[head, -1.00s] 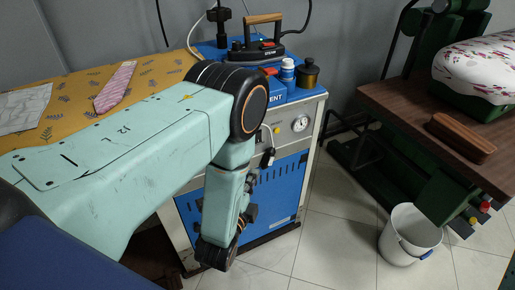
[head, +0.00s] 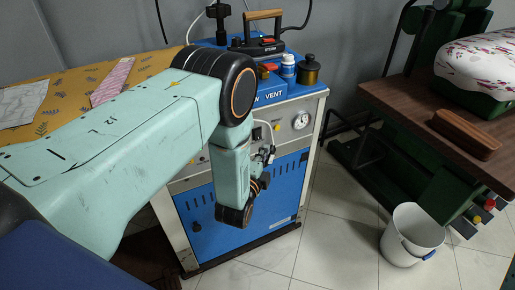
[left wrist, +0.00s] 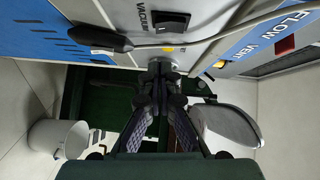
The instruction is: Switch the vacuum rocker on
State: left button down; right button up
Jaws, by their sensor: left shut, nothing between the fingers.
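The vacuum rocker (left wrist: 170,22) is a black switch on the light grey panel, beside the VACUUM label (left wrist: 146,17), at the top of the left wrist view. I cannot tell which way it is tipped. My left gripper (left wrist: 160,72) is shut and empty. Its fingertips show just below the rocker in that view, close to the panel; I cannot tell whether they touch it. In the head view my left forearm hangs down in front of the blue-and-grey machine (head: 285,180), and the fingers are mostly hidden. My right gripper is not in view.
A gauge (head: 301,119) sits to the right. An iron (head: 258,47), bottles and a pot (head: 308,70) stand on top. A white bucket (head: 412,235) is on the floor.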

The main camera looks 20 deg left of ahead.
aim_at(261, 139)
pick_arm(q)
jog(key=w+a, duration=0.2)
jog(key=a, duration=0.1)
jog(key=shift+w+f+b, duration=0.3)
jog(key=shift+b, duration=0.1)
jog(key=shift+r, duration=0.1)
jog(key=shift+w+a, duration=0.1)
jog(key=shift+w+a+f, duration=0.15)
jog(key=shift+a+f, duration=0.05)
jog(key=shift+d+r, duration=0.1)
jog(key=shift+d, duration=0.1)
